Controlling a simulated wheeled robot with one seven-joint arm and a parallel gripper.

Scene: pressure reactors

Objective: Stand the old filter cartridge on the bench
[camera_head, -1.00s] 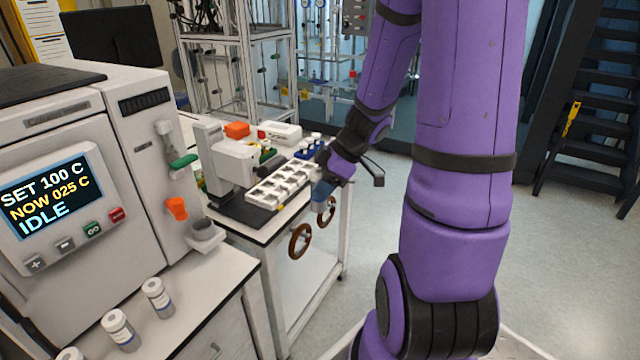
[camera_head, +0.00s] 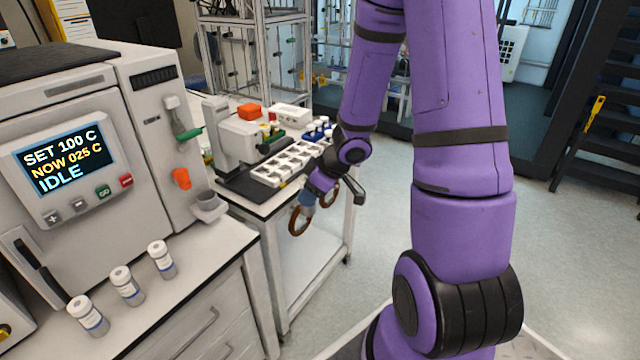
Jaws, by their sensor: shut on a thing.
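My gripper (camera_head: 308,200) is at the end of my purple arm, low beside the front edge of the further white bench (camera_head: 262,208). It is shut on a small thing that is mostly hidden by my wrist. I cannot tell whether the blue part is the old filter cartridge or belongs to the gripper. No cartridge can be made out clearly. The nearer white bench (camera_head: 205,272) stands at the left.
The nearer bench holds a grey machine (camera_head: 152,125) with a screen reading IDLE, and three capped vials (camera_head: 127,285). Its top right of the vials is bare. The further bench carries a white compartment tray (camera_head: 268,178) and a white instrument (camera_head: 238,142).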

